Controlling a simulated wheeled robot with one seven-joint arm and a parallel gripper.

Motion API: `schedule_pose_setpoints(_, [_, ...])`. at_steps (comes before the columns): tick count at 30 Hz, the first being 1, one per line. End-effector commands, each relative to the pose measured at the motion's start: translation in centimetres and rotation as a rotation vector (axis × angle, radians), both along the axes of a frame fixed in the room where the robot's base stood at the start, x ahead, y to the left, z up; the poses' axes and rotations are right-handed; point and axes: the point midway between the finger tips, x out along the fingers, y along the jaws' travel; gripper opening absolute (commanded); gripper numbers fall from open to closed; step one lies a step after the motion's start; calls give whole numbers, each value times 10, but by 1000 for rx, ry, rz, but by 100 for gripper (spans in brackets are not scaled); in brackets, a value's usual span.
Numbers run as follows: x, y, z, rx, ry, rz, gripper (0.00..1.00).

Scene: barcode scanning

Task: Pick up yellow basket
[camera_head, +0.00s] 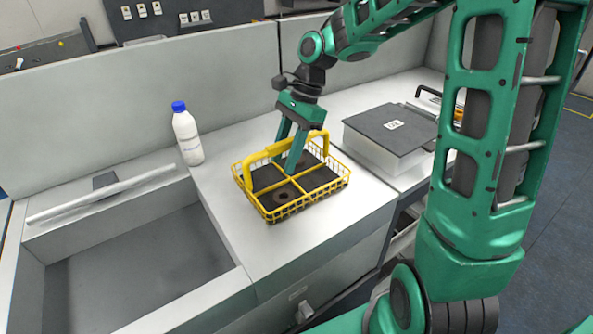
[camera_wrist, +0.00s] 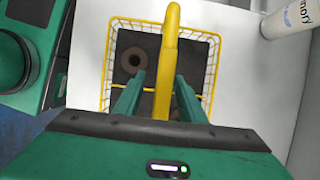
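The yellow basket (camera_head: 274,205) is a wire basket with a raised yellow handle and dark inner compartments. It stands on the white counter, right of the sink. My gripper (camera_head: 290,160) points down over the basket at its handle. In the wrist view the basket's handle (camera_wrist: 168,55) runs between the two green fingers of my gripper (camera_wrist: 158,92). The fingers are apart on either side of the handle, with visible gaps. The basket's wire wall also shows in the wrist view (camera_wrist: 212,62). The fingertips reach down near the basket's inside.
A white bottle with a blue cap (camera_head: 187,135) stands behind the basket to the left. A sink (camera_head: 140,262) lies at the left. A grey-lidded box (camera_head: 390,130) stands to the right. The white counter (camera_head: 250,245) is clear in front of the basket.

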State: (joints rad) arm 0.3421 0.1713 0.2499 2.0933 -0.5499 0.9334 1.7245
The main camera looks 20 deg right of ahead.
Motion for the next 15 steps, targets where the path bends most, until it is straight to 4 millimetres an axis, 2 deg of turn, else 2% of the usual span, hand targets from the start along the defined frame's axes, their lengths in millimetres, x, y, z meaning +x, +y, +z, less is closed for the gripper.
schedule_pose_setpoints(8, [0, 1, -3, 0, 0, 1, 37])
schedule_pose_setpoints(12, [0, 1, -3, 0, 0, 0, 3])
schedule_pose_setpoints(13, [0, 1, -3, 0, 0, 0, 0])
schedule_pose_setpoints(15, [0, 1, -3, 0, 0, 0, 0])
